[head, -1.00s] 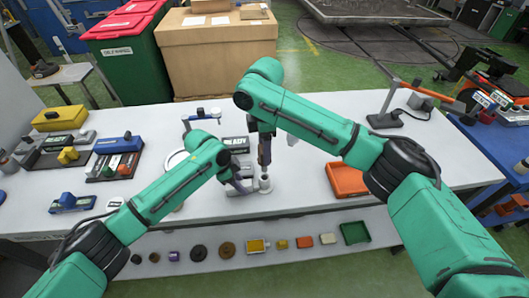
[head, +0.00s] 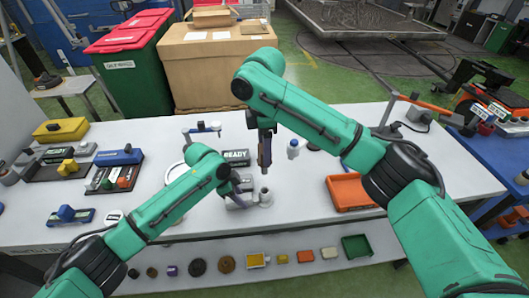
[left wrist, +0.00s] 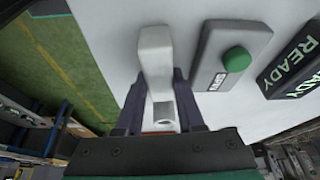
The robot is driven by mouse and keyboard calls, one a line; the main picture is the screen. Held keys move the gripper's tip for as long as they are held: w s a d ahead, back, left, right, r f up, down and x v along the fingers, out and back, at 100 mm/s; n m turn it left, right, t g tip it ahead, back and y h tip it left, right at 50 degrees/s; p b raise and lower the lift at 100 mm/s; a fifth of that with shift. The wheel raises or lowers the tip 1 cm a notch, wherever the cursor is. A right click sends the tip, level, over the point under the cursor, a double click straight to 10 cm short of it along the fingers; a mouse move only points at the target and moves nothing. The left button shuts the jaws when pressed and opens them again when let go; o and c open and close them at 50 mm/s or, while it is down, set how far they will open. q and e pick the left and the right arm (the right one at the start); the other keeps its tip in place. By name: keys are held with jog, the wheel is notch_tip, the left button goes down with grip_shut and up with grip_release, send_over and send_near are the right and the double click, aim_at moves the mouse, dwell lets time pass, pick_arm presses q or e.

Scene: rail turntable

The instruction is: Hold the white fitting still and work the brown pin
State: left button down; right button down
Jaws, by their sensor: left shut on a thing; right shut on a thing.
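The white fitting (head: 266,199) stands on the bench in the middle of the head view. In the left wrist view the fitting (left wrist: 155,55) is a pale bar with a round opening, between the two dark fingers of my left gripper (left wrist: 160,105). My left gripper (head: 243,187) is shut on it. My right gripper (head: 265,160) points straight down above the fitting and is shut on a small dark thing, apparently the brown pin (head: 265,172). A small gap shows between its lower end and the fitting. The pin does not show in the left wrist view.
A READY sign (head: 236,156) stands behind the grippers, and a green button (left wrist: 237,59) sits beside the fitting. Dark trays with coloured parts fill the left side.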

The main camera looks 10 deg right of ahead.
pick_arm(q)
jog(key=shift+c, duration=2.2)
grip_release()
jog(key=shift+f, duration=0.1)
jog(key=v, duration=1.2)
